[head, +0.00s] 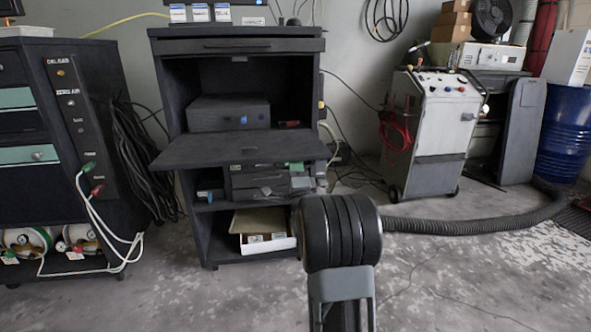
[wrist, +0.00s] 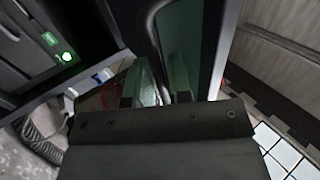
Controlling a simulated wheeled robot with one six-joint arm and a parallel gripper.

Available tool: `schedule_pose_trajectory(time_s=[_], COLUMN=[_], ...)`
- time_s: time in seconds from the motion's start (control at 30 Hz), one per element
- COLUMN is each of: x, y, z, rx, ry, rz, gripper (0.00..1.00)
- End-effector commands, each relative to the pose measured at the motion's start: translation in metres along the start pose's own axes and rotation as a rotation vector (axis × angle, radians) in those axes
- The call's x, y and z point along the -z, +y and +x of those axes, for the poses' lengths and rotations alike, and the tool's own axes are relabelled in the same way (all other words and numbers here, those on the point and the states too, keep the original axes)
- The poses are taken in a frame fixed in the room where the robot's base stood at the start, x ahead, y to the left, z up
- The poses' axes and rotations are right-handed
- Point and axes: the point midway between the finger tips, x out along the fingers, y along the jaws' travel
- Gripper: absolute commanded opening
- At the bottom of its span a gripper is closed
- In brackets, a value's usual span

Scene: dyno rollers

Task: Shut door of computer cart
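The computer cart (head: 170,90) stands left of centre in the head view. Its fold-down door (head: 240,149) is open and juts out level below the shelf with the grey computer (head: 228,113). My gripper (head: 298,176) is just under the door's right end, partly hidden by my black arm. In the wrist view the two green-grey fingers (wrist: 158,92) stand apart, with a dark gap between them. A dark panel (wrist: 205,35) runs up beyond the fingers, probably the door. I cannot tell whether a finger touches it.
Below the door are drawers (head: 262,190) and a low shelf with a white box (head: 262,240). A dark cabinet (head: 75,180) with white cables stands at left. A grey machine (head: 430,135) and a black hose (head: 475,224) are at right. The front floor is clear.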

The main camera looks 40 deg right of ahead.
Motion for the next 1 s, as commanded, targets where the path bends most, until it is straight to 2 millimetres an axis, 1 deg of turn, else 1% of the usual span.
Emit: schedule_pose_trajectory(time_s=[0.3,0.37,0.5,0.53,0.87,1.0], x=[-0.0002,-0.0001,-0.0001,-0.0001,-0.0001,0.0033], y=[0.0002,0.0002,0.0002,0.0002,0.0003,-0.0035], z=[0.0018,0.0017,0.0016,0.0016,0.0015,0.0034], rx=[-0.001,-0.001,-0.001,-0.001,-0.001,-0.009], ry=[0.000,0.000,0.000,0.000,0.000,0.004], rz=[0.000,0.000,0.000,0.000,0.000,-0.003], gripper=[0.19,0.15,0.01,0.00,0.00,0.00])
